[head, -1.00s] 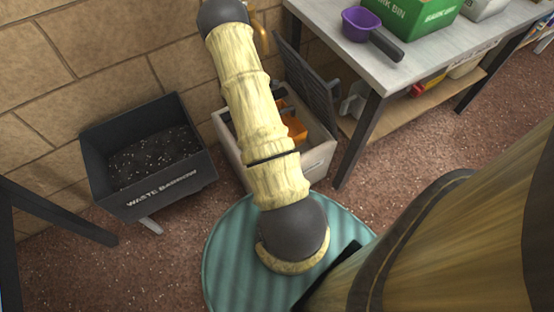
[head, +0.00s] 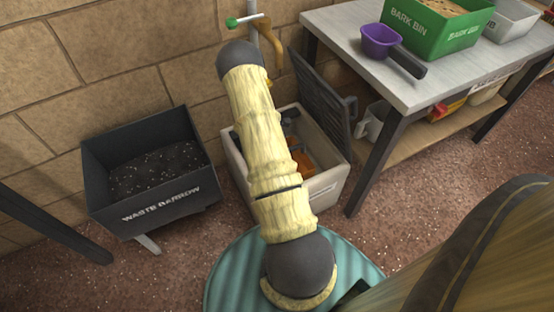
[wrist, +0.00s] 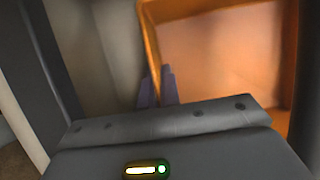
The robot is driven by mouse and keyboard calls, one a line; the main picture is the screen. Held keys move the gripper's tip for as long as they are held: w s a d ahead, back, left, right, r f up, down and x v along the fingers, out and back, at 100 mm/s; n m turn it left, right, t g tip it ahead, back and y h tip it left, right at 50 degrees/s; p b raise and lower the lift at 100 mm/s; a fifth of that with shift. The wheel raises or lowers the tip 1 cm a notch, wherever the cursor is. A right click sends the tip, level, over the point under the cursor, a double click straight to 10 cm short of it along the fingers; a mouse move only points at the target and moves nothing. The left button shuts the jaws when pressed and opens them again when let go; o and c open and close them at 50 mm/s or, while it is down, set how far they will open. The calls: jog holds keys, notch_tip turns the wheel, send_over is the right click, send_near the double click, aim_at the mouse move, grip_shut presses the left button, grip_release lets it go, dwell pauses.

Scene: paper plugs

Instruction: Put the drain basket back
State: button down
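The orange drain basket (head: 304,168) sits low inside an open pale box (head: 325,187), partly hidden by my arm in the head view. In the wrist view the basket (wrist: 215,50) fills the upper right, and its near wall runs down between the fingertips. My gripper (wrist: 157,88) has its two dark fingers close together and looks shut on that wall. The fingers are hidden behind my arm in the head view. The box's dark slatted lid (head: 322,98) stands open at its right rear. Whether the basket rests on the box's floor cannot be seen.
A black waste barrow (head: 150,210) stands left of the box. A grey table (head: 400,92) at the right carries a purple scoop (head: 380,40) and a green bark bin (head: 435,28). A brass tap (head: 270,45) is on the wall behind. A beige jug stands under the table.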

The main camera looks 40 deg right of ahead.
jog(key=shift+f, duration=0.2)
jog(key=shift+f+b, duration=1.15)
jog(key=shift+f, duration=0.7)
jog(key=shift+f, duration=0.15)
jog(key=c, duration=1.6)
grip_release()
jog(key=p+v, duration=0.6)
jog(key=v, duration=0.5)
jog(key=shift+r, duration=0.35)
jog(key=shift+w+a+r, duration=0.1)
jog(key=shift+a+r, duration=0.1)
jog(key=shift+r, duration=0.05)
